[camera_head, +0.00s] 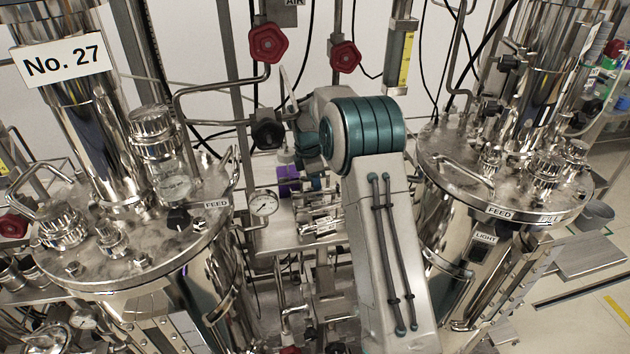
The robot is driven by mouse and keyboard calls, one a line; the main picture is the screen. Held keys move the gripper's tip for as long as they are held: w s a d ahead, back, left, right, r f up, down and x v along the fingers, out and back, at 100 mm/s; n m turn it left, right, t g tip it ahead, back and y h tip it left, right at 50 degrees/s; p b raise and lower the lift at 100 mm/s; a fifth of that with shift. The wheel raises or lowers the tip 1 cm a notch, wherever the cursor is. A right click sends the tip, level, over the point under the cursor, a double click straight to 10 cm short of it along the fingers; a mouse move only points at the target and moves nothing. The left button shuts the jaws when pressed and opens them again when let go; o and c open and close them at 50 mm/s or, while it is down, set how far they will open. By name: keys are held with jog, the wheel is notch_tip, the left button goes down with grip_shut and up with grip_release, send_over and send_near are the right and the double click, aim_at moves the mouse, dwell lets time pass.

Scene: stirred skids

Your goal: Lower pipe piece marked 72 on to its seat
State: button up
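I cannot make out a pipe piece marked 72 or its seat. The only number I can read is "No. 27" on a white plate (62,62) on the left column. My grey and teal arm stands in the middle and blocks the view behind it. My gripper is not visible; the arm may hide it. Left of the arm, small shiny metal fittings (318,226) and a purple item (288,182) show on a steel shelf, partly covered. I cannot tell whether any of these is the pipe piece.
A steel vessel (150,270) with crowded lid fittings stands left, another vessel (460,205) right. A pressure gauge (264,203) sits near the left vessel. Two red handwheels (266,43) (345,56) and bent pipes are behind. Open floor (580,295) shows at the lower right.

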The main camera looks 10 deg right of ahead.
jog(key=shift+c, duration=0.4)
grip_shut()
jog(key=shift+r, duration=0.15)
jog(key=shift+r+p, duration=0.45)
jog(key=shift+p, duration=0.1)
jog(key=shift+r, duration=0.1)
jog(key=shift+r+p, duration=2.3)
jog(key=shift+r, duration=0.65)
